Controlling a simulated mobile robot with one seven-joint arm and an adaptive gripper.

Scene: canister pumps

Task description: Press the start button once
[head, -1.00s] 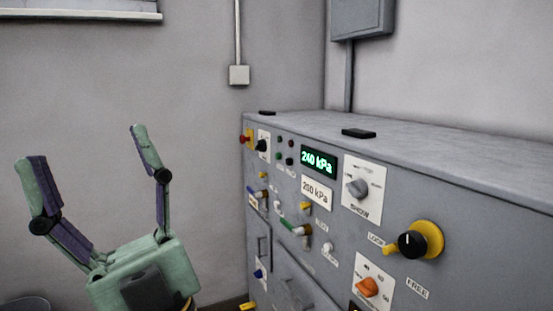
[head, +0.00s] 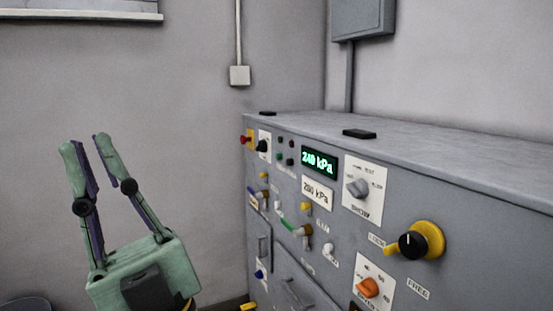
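The grey control cabinet (head: 480,200) stands at the right of the head view, its panel full of buttons, knobs and levers. I cannot read which control is the start button. Small round dark red and green items (head: 285,152) sit at the panel's far end. A white round knob or button (head: 328,249) sits lower in the middle. My gripper (head: 87,145) is at the left, in front of the bare wall and apart from the panel. Its fingers point up, with a narrow gap between them and nothing held.
A green-lit display (head: 319,162) reads 240 kPa. A red button on yellow (head: 246,139), a black knob on a yellow collar (head: 412,245), an orange knob (head: 368,288) and a grey selector (head: 358,187) stick out from the panel. Black blocks (head: 359,133) lie on top.

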